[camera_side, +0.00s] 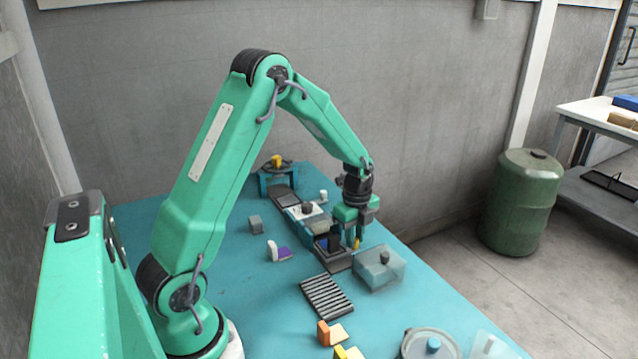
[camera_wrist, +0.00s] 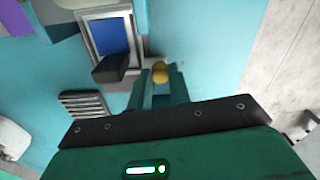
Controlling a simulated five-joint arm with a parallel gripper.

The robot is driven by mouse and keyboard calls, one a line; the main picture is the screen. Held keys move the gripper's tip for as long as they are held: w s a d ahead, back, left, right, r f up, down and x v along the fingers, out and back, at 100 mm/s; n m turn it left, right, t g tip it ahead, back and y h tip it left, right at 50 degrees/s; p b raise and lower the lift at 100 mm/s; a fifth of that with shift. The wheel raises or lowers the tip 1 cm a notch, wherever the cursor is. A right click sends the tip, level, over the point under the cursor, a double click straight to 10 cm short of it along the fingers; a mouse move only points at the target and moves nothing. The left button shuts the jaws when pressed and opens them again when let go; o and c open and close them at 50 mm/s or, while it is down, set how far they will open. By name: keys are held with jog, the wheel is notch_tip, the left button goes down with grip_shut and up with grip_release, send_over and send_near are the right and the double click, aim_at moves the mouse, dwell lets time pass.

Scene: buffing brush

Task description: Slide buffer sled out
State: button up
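A dark tray-like unit (camera_side: 338,262) with an upright dark block (camera_side: 333,243) stands on the teal table, and I take it for the buffer sled. In the wrist view it seems to be the grey frame with a blue face (camera_wrist: 112,36), with a black block (camera_wrist: 110,69) at its near edge. My gripper (camera_side: 354,238) points down beside it. A yellow knob (camera_side: 357,244) is at my fingertips. In the wrist view the yellow knob (camera_wrist: 160,72) shows between the ends of my two fingers (camera_wrist: 161,84). I cannot tell whether they touch it.
A clear box (camera_side: 381,276) with a dark knob stands close to the right. A ribbed rack (camera_side: 326,297) lies in front.

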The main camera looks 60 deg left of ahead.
jog(key=shift+d, duration=1.95)
grip_shut()
jog(key=o, duration=0.9)
grip_release()
jog(key=shift+d, duration=0.1)
jog(key=shift+c, duration=0.2)
jog(key=shift+r, duration=0.15)
jog(key=shift+r, duration=0.25)
notch_tip(320, 180, up, 7)
jog(key=shift+s, duration=0.1)
